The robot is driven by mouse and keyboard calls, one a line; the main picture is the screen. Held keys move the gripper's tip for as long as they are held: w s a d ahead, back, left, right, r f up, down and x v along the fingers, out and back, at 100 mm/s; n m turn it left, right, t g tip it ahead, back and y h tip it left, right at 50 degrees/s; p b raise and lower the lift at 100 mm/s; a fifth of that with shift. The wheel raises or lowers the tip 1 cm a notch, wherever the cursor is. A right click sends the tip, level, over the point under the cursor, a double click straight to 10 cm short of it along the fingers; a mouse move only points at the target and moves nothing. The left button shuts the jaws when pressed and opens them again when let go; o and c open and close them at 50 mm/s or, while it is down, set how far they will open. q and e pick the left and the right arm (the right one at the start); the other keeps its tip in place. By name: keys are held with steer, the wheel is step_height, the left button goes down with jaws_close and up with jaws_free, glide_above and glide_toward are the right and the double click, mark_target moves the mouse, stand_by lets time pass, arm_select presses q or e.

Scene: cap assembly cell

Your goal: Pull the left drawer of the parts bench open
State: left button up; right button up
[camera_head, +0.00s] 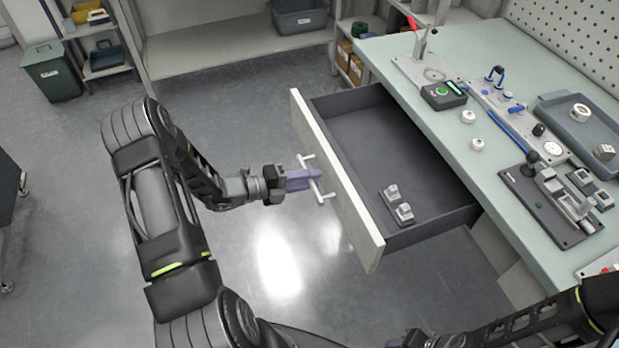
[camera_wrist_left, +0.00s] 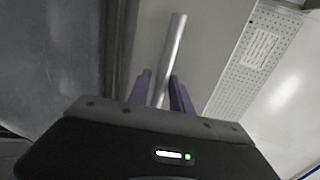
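The left drawer (camera_head: 350,125) of the parts bench is pulled well out. Its pale front panel (camera_head: 335,180) stands clear of the bench, and the dark tray behind it shows. A bar handle (camera_head: 308,161) is on the front. My left gripper (camera_head: 304,179) is at this handle, its purple fingers around the bar. In the left wrist view the metal handle bar (camera_wrist_left: 172,50) runs between the two fingers (camera_wrist_left: 161,88), which look shut on it. My right gripper (camera_head: 400,342) is at the bottom edge, mostly cut off; its opening does not show.
Two small grey metal parts (camera_head: 398,202) lie in the drawer. The bench top (camera_head: 440,130) carries fixtures, a grey tray (camera_head: 570,115) and white round caps (camera_head: 468,116). A shelf with bins stands at the back. The floor (camera_head: 260,130) left of the drawer is clear.

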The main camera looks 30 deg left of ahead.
arm_select(q)
steer(key=shift+o, duration=0.9)
steer(key=shift+s, duration=0.1)
steer(key=v, duration=0.7)
steer(key=shift+s+a+r+b, duration=0.15)
steer(key=shift+s+a+b, duration=0.1)
steer(key=shift+b, duration=0.15)
